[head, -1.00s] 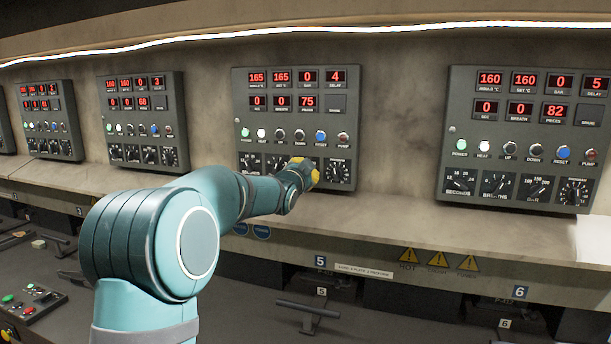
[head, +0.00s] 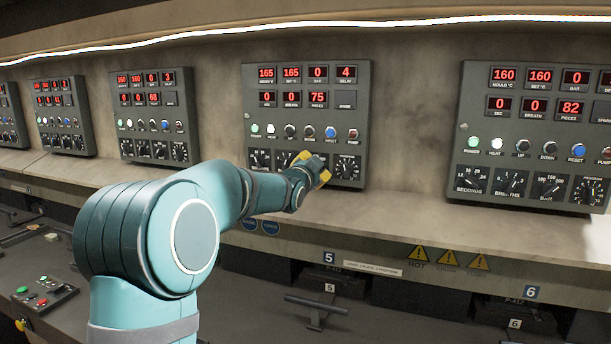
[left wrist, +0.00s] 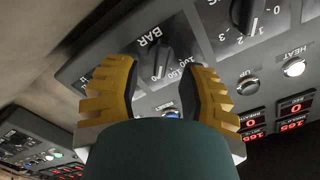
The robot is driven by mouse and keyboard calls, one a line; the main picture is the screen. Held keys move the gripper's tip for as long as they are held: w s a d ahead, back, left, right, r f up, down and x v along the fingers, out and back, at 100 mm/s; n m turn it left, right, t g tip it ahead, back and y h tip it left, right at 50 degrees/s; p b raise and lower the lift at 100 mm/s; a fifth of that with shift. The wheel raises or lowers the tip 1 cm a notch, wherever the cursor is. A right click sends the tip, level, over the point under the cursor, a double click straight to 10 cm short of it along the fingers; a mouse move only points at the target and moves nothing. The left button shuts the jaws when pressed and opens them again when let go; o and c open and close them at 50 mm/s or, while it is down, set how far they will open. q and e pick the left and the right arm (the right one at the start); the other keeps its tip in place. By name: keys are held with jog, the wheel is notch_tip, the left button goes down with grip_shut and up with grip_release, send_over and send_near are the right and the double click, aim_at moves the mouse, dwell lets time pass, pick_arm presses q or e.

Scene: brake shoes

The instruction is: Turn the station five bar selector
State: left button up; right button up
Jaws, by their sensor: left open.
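The station five control panel (head: 357,110) is dark grey, with red displays, coloured buttons and a row of black selectors. My left gripper (head: 316,168) is open in front of the lower row, with its yellow fingers at the bar selector, which they mostly hide in the head view. In the left wrist view the black bar selector (left wrist: 161,62), marked BAR, lies between the spread fingertips of the left gripper (left wrist: 162,68). I cannot tell whether the fingers touch it. My right gripper is not in view.
The neighbouring breaths selector (left wrist: 246,14) is close to the fingers, and the programme selector (head: 347,168) is just right of them. The station six panel (head: 535,135) stands farther right. A ledge (head: 400,208) runs below the panels.

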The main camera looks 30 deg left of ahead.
pick_arm(q)
jog(key=v, duration=1)
jog(key=shift+s, duration=0.3)
jog(key=shift+d, duration=0.15)
